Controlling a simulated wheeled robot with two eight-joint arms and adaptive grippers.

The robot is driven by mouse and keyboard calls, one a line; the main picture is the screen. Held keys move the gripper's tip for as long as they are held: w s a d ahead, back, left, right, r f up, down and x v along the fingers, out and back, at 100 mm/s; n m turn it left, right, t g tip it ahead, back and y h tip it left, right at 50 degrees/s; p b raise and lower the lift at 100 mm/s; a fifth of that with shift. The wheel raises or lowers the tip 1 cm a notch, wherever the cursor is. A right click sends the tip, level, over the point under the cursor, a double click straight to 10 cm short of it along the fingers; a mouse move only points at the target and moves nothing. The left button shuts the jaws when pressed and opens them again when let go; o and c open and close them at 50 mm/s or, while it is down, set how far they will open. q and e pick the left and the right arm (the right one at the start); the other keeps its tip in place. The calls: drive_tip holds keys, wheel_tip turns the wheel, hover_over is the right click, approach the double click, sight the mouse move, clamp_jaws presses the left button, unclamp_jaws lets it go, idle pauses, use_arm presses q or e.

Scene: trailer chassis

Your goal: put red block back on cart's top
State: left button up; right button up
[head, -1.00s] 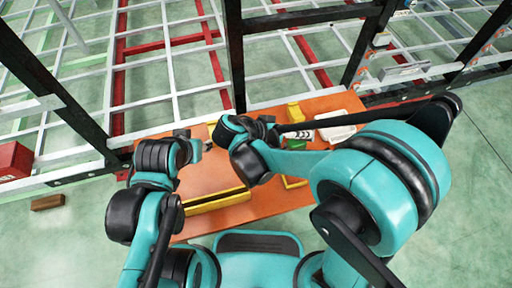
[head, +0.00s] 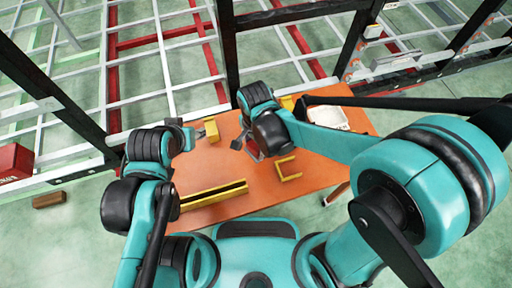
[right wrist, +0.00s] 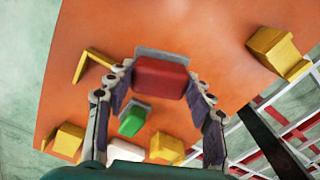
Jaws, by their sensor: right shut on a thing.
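The red block (right wrist: 160,78) lies between the two fingers of my right gripper (right wrist: 158,80) in the right wrist view, with a grey plate (right wrist: 162,53) along its far side. In the head view the red block (head: 254,150) shows partly beneath my right wrist, over the orange cart top (head: 240,176). I cannot tell whether it touches the surface. My right gripper (head: 248,146) is shut on it. My left gripper (head: 187,137) is over the left part of the cart, near a yellow block (head: 211,130); its finger opening is unclear.
A long yellow piece (head: 213,195) lies near the cart's front edge. A yellow bracket (head: 288,168) lies right of my right gripper. A green piece (right wrist: 133,120) and a white tray (head: 328,117) are on the cart too. The dark chassis frame (head: 231,60) stands behind.

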sight(256, 146)
drive_tip(key=w+f, duration=0.2)
drive_tip(key=w, duration=0.1)
drive_tip(key=shift+d+b, duration=0.15)
drive_tip(key=shift+b, duration=0.25)
wheel_tip(256, 146, down, 4)
drive_tip(key=shift+b, duration=1)
drive_tip(key=shift+c, duration=1.1)
drive_tip(key=o, duration=1.4)
drive_tip(key=shift+o, duration=0.2)
